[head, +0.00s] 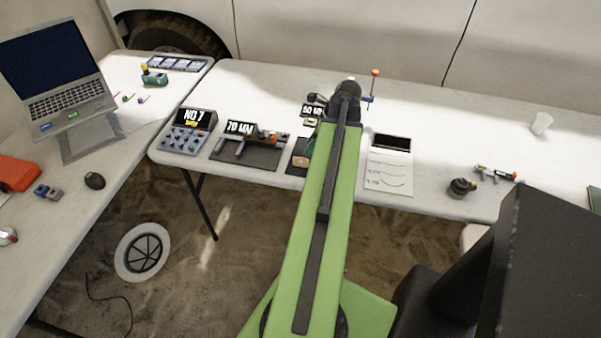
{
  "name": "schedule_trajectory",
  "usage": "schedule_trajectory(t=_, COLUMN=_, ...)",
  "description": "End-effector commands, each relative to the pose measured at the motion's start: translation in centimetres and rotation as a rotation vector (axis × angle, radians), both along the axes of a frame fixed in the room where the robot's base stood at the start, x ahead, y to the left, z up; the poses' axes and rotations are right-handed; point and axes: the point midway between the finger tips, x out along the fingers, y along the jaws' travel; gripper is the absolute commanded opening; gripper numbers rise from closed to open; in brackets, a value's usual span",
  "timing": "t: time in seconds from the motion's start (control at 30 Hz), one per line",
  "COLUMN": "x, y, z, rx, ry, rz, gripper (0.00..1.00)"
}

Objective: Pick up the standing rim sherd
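I cannot pick out the standing rim sherd with certainty. A small pale upright piece (541,123) stands near the back right of the long table; it could be a sherd or a cup. A small brownish piece (300,161) lies on a dark pad left of my arm, partly hidden. My green arm reaches forward over the table, and my gripper (346,88) is at its far end near the back of the table. The fingers are too small and hidden to read, and nothing is clearly held.
A "NO 7" button box (187,132), a "70 MM" gauge (248,143) and a "50 M" display (312,110) sit left of my arm. An orange-topped post (374,88) stands beside my gripper. A drawing sheet (389,172) and dark round pot (462,188) lie right. The right-back tabletop is mostly clear.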

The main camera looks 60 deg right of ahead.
Motion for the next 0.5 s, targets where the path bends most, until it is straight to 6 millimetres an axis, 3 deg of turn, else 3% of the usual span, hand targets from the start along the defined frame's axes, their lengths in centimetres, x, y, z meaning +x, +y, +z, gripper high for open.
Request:
schedule_trajectory(t=0.03, x=0.5, y=0.2, z=-2.1, rx=0.0, ry=0.0, rz=0.003, gripper=0.36)
schedule_trajectory(t=0.1, x=0.9, y=0.3, z=-3.0, rx=-0.001, ry=0.0, rz=0.002, gripper=0.36)
schedule_trajectory(t=0.33, x=1.3, y=0.4, z=-3.1, rx=0.0, ry=0.0, rz=0.001, gripper=0.36)
schedule_trajectory(t=0.5, x=2.1, y=0.8, z=-5.5, rx=0.0, ry=0.0, rz=0.003, gripper=0.36)
